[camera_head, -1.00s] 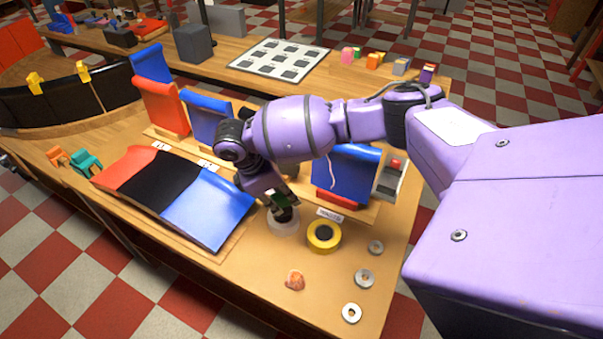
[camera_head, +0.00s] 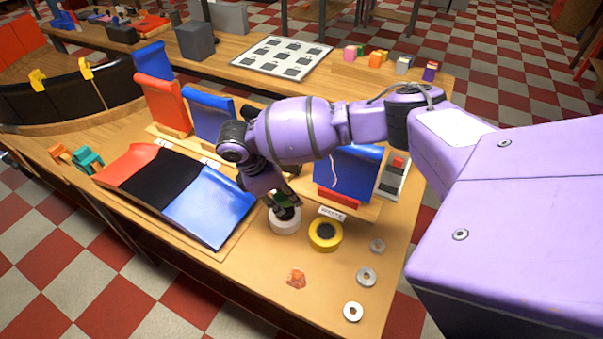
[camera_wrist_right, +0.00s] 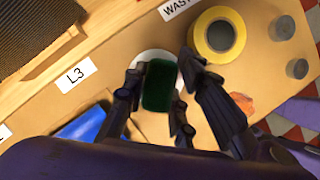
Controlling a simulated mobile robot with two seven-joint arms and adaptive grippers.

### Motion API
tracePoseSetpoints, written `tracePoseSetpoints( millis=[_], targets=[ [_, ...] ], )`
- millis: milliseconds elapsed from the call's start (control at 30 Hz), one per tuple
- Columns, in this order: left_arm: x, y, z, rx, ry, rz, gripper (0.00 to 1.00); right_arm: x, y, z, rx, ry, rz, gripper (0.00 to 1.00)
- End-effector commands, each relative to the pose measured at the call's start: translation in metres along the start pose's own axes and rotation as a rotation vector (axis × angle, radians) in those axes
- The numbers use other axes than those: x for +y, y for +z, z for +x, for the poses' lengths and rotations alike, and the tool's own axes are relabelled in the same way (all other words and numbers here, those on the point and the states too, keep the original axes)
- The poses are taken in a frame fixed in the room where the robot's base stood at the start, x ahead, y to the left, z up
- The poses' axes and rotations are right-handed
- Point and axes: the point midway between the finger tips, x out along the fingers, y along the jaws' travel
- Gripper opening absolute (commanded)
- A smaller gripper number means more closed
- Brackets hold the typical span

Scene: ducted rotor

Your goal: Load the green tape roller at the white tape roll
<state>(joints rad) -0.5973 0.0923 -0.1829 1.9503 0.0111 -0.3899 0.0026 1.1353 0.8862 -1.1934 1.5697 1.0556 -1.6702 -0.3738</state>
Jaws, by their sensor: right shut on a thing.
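My right gripper (camera_head: 283,204) points down over the white tape roll (camera_head: 285,226) on the table. It is shut on the green tape roller (camera_wrist_right: 159,86), a dark green block between its two fingers in the right wrist view. The white roll (camera_wrist_right: 150,57) shows partly behind the roller there; the roller and fingers hide the rest. The roller sits over the roll's middle; whether it touches the roll I cannot tell. In the head view the wrist hides most of the roller. My left gripper is not in view.
A yellow tape roll (camera_head: 325,235) stands just right of the white one. Several grey rings lie further right, and an orange crumpled piece (camera_head: 296,279) lies in front. Red, black and blue sheets (camera_head: 209,205) lie to the left. A blue panel (camera_head: 348,173) stands behind.

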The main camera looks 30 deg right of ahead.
Motion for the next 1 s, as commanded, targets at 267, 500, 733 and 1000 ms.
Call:
tracePoseSetpoints(
  millis=[267, 500, 733, 1000],
  targets=[
    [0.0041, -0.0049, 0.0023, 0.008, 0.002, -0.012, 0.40, 0.0001, -0.0002, 0.0002, 0.000, 0.000, 0.000, 0.04],
    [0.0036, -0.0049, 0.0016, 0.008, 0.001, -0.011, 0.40, 0.0001, -0.0003, 0.0002, 0.000, 0.000, 0.000, 0.04],
    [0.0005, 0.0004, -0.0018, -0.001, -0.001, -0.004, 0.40, -0.0001, -0.0004, 0.0006, 0.000, 0.000, 0.000, 0.04],
    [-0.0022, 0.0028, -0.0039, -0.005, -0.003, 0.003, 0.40, -0.0003, -0.0006, 0.0012, 0.000, 0.000, -0.001, 0.04]
  ],
)
